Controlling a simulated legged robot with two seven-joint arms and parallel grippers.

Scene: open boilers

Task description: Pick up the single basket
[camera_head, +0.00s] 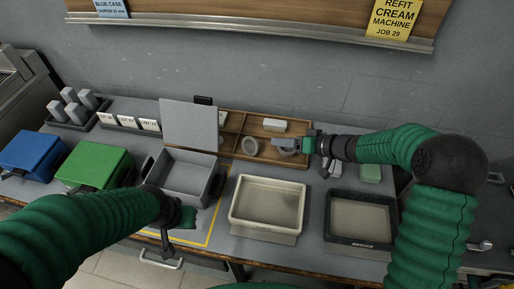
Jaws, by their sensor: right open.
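A wooden tray with compartments (233,124) stands against the back wall. A small round grey ring-like part (250,146) lies in its middle compartment, and a second round grey part (284,144) is to its right, beside my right gripper. I cannot tell which of the two is the single basket. My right gripper (299,146) is open over the tray's right part, close to the second round part; contact is unclear. My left gripper (176,222) is low at the bench's front, by the grey case; its jaws are not clear.
An open grey case (184,177) with its lid up (190,124) sits left of the tray. Blue (30,152) and green (92,165) cases stand further left. A cream bin (267,206) and a black-rimmed bin (360,219) sit in front. A white block (274,125) lies in the tray.

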